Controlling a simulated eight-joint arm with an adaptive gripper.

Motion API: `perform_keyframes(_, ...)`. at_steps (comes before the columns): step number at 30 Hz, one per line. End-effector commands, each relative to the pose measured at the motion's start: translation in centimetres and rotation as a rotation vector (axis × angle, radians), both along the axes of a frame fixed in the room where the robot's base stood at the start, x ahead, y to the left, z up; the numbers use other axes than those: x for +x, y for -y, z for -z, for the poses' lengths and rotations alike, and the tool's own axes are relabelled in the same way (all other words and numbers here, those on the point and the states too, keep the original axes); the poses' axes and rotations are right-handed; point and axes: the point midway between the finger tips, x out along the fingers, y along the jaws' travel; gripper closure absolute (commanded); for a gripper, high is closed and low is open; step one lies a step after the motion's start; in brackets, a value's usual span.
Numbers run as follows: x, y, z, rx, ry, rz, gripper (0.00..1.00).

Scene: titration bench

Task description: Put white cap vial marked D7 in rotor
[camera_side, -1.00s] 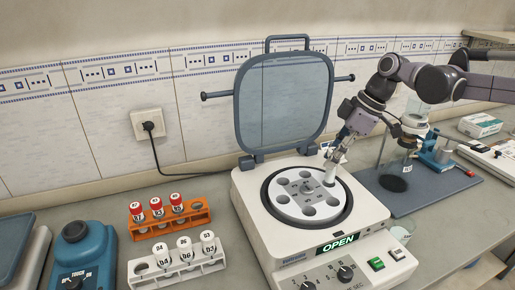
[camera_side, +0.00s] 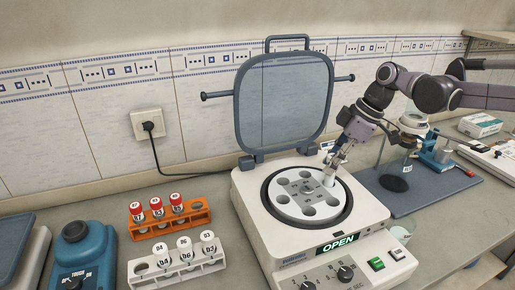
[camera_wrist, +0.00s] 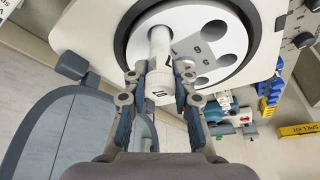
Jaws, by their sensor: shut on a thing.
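A white-capped vial (camera_wrist: 160,68) is held between the fingers of my gripper (camera_wrist: 160,82) in the wrist view. Its cap shows a mark that I cannot read fully. In the side view the vial (camera_side: 329,177) stands nearly upright at the right part of the centrifuge rotor (camera_side: 290,209); my gripper (camera_side: 335,163) is shut on its upper part. The rotor is a light disc with several round holes, and it also shows in the wrist view (camera_wrist: 211,20). I cannot tell how deep the vial's lower end sits in a hole.
The centrifuge lid (camera_side: 285,105) stands raised behind the rotor, and the display (camera_side: 338,243) reads OPEN. A white rack (camera_side: 180,273) with white-capped vials and an orange rack (camera_side: 172,222) with red-capped vials stand at the left. A stand with a grey base (camera_side: 410,190) is at the right.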

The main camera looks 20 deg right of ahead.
Motion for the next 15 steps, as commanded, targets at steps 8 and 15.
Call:
perform_keyframes(8,0.0,0.0,0.9,0.0,0.0,0.0,0.98)
perform_keyframes(15,0.0,0.0,1.6,0.0,0.0,0.0,0.98)
